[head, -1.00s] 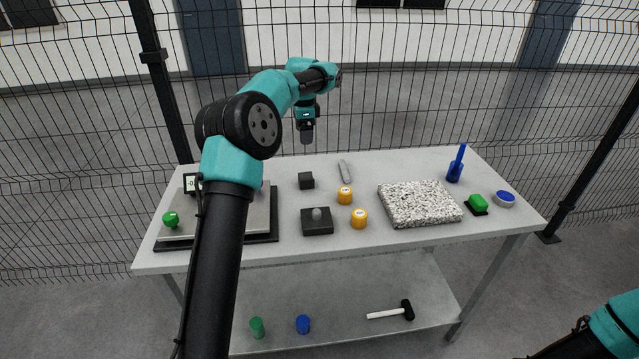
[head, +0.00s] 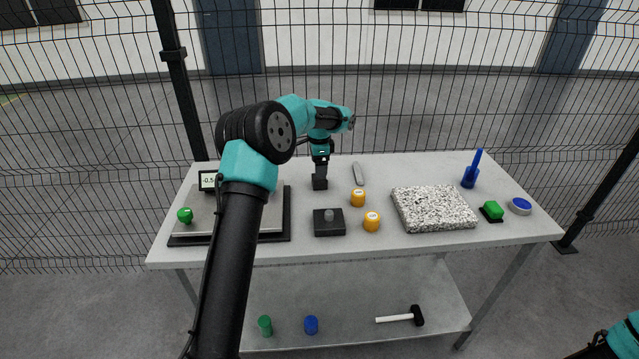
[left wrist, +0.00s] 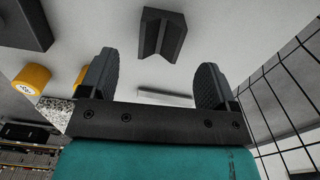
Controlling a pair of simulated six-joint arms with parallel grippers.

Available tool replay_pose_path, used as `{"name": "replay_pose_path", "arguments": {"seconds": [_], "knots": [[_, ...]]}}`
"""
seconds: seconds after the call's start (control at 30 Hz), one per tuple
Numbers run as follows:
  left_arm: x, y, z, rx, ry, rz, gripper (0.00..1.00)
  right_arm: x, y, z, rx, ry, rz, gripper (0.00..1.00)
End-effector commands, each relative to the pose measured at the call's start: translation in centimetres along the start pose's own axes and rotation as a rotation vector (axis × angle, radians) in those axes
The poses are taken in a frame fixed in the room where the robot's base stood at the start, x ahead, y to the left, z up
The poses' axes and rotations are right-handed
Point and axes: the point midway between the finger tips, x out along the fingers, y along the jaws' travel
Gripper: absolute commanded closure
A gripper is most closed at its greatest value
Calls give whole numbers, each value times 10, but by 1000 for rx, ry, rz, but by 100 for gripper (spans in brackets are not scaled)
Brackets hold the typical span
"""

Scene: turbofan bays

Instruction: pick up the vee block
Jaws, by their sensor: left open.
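The vee block (head: 320,183) is a small dark grey block standing on the table, toward the back and left of centre. In the left wrist view the vee block (left wrist: 163,34) shows its notched shape, ahead of the fingertips and roughly centred between them. My left gripper (head: 321,168) is just above the block in the head view and partly overlaps it. In the left wrist view my left gripper (left wrist: 157,68) has its two dark fingers wide apart with nothing held. My right gripper is out of view.
A grey bar (head: 358,174) lies right of the block. Two orange weights (head: 358,198) and a dark base with a knob (head: 328,228) stand in front. A scale (head: 270,221) is left, a granite slab (head: 434,209) right. A wire fence runs behind.

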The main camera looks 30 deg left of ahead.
Motion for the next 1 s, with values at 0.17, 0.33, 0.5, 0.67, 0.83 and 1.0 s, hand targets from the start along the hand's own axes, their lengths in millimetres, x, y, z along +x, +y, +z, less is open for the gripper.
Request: {"name": "replay_pose_path", "arguments": {"seconds": [0.17,0.33,0.5,0.67,0.83,1.0], "knots": [[4,0,0,0,1,-1,17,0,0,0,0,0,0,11],[4,0,0,0,1,-1,17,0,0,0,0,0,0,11],[12,0,0,0,0,1,17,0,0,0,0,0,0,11],[33,0,-1,0,-1,3,17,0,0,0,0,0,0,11],[52,-1,-1,0,0,0,17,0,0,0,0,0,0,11],[56,-1,-1,0,1,-1,17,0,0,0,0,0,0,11]]}}
